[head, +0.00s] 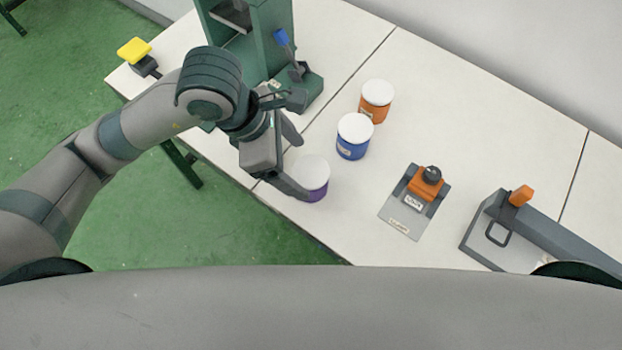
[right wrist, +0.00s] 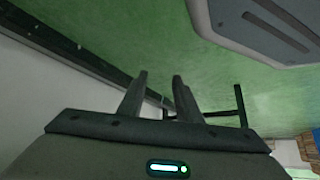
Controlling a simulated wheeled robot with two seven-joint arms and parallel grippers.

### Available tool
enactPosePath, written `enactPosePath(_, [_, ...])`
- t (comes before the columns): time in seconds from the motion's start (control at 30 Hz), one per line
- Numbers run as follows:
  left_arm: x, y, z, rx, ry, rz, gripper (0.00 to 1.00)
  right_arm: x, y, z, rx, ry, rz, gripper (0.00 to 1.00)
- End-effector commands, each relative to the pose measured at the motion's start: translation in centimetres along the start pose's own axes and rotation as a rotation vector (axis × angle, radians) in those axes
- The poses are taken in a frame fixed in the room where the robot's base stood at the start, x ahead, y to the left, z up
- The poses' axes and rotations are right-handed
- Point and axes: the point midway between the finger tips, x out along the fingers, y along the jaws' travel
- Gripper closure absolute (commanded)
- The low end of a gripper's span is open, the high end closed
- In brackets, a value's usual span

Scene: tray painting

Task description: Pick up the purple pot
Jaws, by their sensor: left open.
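The purple pot (head: 316,194) has a white lid and stands upright on the white table near its front edge in the head view. My left gripper (head: 300,166) is open just to the left of the pot, its fingers spread. The lower finger overlaps the pot's left edge in the picture and hides part of it. I cannot tell whether it touches. My right gripper (right wrist: 160,76) shows in the right wrist view with its two fingers apart and nothing between them, above the green floor.
A blue pot (head: 353,146) and an orange pot (head: 375,110) stand behind the purple one. A grey plate with an orange clamp (head: 421,188) and a grey device with an orange knob (head: 497,210) lie to the right. A green stand (head: 268,45) and a yellow button (head: 133,50) are at the back left.

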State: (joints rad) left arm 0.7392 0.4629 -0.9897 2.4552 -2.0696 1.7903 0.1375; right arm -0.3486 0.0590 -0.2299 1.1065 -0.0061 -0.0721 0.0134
Motion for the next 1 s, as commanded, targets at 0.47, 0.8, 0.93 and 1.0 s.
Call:
enactPosePath(0.47, [4.4,0.0,0.1,0.001,0.0,0.0,0.22,-0.4,0.0,0.8,-0.002,-0.012,0.0,0.69])
enactPosePath(0.8, [4.6,0.0,0.1,0.0,0.0,-0.001,0.22,-0.5,0.1,0.7,-0.003,-0.013,0.0,0.69])
enactPosePath(0.93, [5.4,0.2,0.4,-0.002,0.001,-0.001,0.22,-0.8,0.1,1.1,-0.003,-0.032,0.001,0.69])
enactPosePath(1.0, [6.0,0.3,0.6,-0.001,0.001,-0.002,0.22,-1.1,0.2,2.1,-0.003,-0.058,0.003,0.69])
